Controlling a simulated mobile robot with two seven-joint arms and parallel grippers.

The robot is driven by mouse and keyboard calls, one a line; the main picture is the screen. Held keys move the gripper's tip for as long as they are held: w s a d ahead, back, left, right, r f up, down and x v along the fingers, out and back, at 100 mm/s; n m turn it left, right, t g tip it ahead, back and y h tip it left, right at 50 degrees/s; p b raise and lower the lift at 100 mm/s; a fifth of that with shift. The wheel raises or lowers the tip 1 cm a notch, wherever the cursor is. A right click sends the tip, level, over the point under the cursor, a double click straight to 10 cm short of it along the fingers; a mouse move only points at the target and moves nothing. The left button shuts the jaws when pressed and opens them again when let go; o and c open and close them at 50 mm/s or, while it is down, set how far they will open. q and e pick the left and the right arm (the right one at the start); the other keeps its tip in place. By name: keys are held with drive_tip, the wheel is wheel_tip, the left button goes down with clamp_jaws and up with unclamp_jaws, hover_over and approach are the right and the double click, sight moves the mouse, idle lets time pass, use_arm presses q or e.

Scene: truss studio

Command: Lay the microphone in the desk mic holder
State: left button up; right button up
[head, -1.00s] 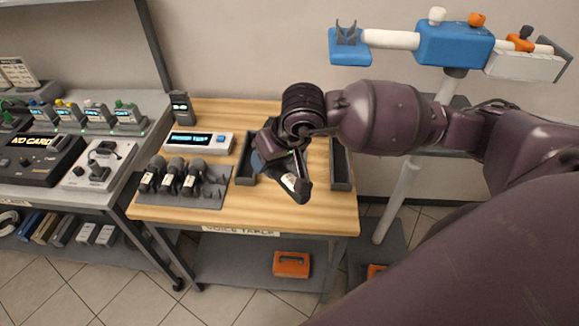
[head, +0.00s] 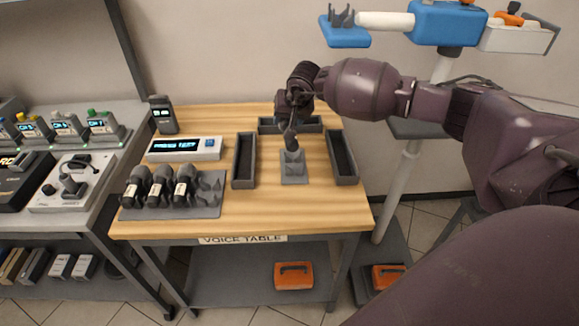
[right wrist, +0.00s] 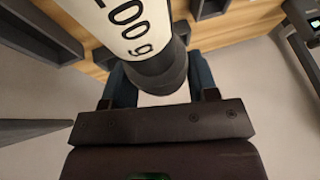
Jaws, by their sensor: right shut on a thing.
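My right gripper (head: 291,118) is over the voice table, seen from behind and partly hidden by its own wrist. It is shut on a dark microphone (head: 290,140), which hangs steeply just above or at the grey desk mic holder (head: 295,178); I cannot tell whether they touch. The holder is a flat base with a raised cradle between two dark trays. My left gripper is not in view.
Dark trays stand left (head: 236,180), right (head: 349,178) and behind (head: 268,129) the holder. A grey rack (head: 212,208) with several dark microphones lies at the left, before a display box (head: 172,157). The wooden front (head: 290,215) is clear.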

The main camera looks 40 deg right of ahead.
drive_tip(key=shift+m+h, duration=0.3)
drive_tip(key=shift+m, duration=0.2)
drive_tip(key=d+f, duration=0.1)
drive_tip(key=f, duration=0.2)
drive_tip(key=w+d+f+b, duration=0.1)
drive_tip(key=f, duration=0.3)
drive_tip(key=w+d+f, duration=0.1)
drive_tip(key=f, duration=0.3)
drive_tip(key=shift+d+b, duration=0.2)
drive_tip(key=shift+b, duration=0.1)
drive_tip(key=shift+f, duration=0.2)
drive_tip(key=o, duration=0.7)
drive_tip(key=shift+f, duration=0.1)
drive_tip(key=shift+c, duration=0.2)
drive_tip(key=o, duration=0.4)
drive_tip(key=shift+o, duration=0.2)
